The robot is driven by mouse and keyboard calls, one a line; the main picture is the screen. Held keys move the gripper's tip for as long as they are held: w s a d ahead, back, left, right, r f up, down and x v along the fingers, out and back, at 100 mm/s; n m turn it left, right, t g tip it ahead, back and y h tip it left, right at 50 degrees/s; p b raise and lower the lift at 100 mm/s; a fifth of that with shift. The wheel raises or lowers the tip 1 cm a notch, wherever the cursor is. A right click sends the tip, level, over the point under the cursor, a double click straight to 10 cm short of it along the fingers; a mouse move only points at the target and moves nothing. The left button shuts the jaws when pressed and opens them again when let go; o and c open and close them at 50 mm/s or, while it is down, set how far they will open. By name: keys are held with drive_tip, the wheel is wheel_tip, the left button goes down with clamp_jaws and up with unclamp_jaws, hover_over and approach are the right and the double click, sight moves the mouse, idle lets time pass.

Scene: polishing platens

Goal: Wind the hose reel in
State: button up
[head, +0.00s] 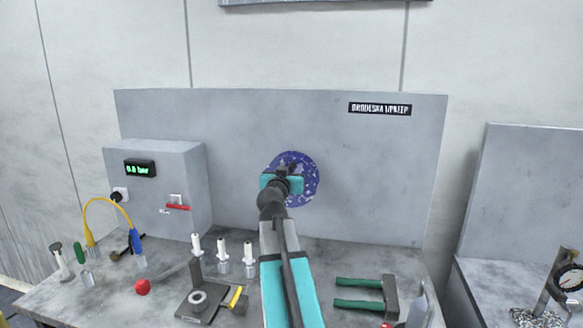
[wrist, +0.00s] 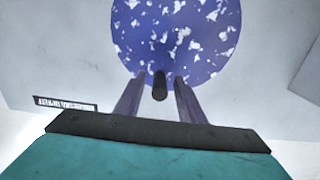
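The hose reel (head: 304,162) is a round blue disc with white speckles on the grey upright panel; my gripper and arm cover part of it in the head view. In the wrist view the disc (wrist: 180,35) fills the top middle. A short dark knob (wrist: 160,88) sticks out near the disc's lower edge. My gripper (wrist: 159,78) has its two fingers on either side of this knob, with a visible gap on each side. In the head view my gripper (head: 283,176) is in front of the disc. No hose is clearly visible.
A grey box (head: 160,175) with a green display and a red lever stands left on the bench. Several white-topped fittings (head: 222,255), a red ball (head: 142,287) and a black fixture (head: 205,300) lie in front. Green-handled pliers (head: 368,293) lie to the right of my arm.

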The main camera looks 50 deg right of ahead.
drive_tip(key=shift+w+d, duration=0.15)
drive_tip(key=shift+d, duration=0.1)
clamp_jaws()
drive_tip(key=shift+d+f+b, duration=0.1)
drive_tip(key=shift+b, duration=0.25)
drive_tip(key=shift+s+d+f+m+b, duration=0.15)
drive_tip(key=shift+s+m+b, duration=0.3)
drive_tip(key=shift+b, duration=0.45)
